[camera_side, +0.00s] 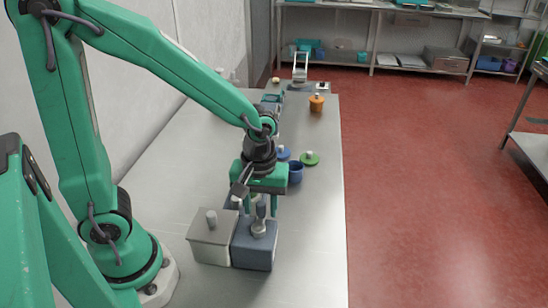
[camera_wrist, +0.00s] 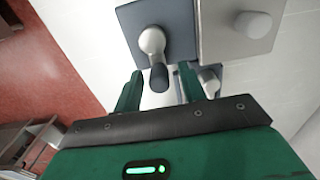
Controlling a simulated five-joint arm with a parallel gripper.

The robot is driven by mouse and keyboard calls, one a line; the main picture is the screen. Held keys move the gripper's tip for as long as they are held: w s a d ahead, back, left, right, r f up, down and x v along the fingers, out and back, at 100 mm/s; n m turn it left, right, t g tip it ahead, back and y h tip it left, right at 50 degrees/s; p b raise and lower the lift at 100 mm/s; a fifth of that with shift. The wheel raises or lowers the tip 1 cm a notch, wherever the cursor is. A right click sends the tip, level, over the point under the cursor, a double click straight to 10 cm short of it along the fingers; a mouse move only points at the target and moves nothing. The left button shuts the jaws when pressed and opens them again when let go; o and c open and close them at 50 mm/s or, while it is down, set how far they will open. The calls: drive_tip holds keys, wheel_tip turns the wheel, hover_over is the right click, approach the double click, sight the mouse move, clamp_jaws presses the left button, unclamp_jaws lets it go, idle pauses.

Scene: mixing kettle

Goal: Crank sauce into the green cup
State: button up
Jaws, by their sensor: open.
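A dark blue-grey box (camera_side: 254,255) stands at the near part of the bench with a crank handle (camera_side: 260,212) on top. In the wrist view, the crank has a pale round hub and a dark grip (camera_wrist: 159,78). My gripper (camera_side: 260,206) is open above this box, pointing down. In the wrist view, the dark grip lies between my gripper's fingers (camera_wrist: 160,84), with gaps beside it; contact cannot be told. A green disc with a pale knob (camera_side: 310,159) lies farther back. I cannot make out a green cup.
A light grey box with a knob (camera_side: 206,243) stands directly left of the dark box. A blue cup (camera_side: 296,174) and a blue disc (camera_side: 283,153) are behind my gripper. An orange lidded item (camera_side: 316,104) is farther back. The bench's right front is clear.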

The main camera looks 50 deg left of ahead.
drive_tip(key=shift+r, duration=0.1)
drive_tip(key=shift+r, duration=3.4)
drive_tip(key=shift+c, duration=0.3)
drive_tip(key=shift+r, duration=0.75)
drive_tip(key=shift+f, duration=0.15)
drive_tip(key=shift+f, duration=4)
drive_tip(key=shift+f, duration=0.1)
drive_tip(key=shift+c, duration=0.5)
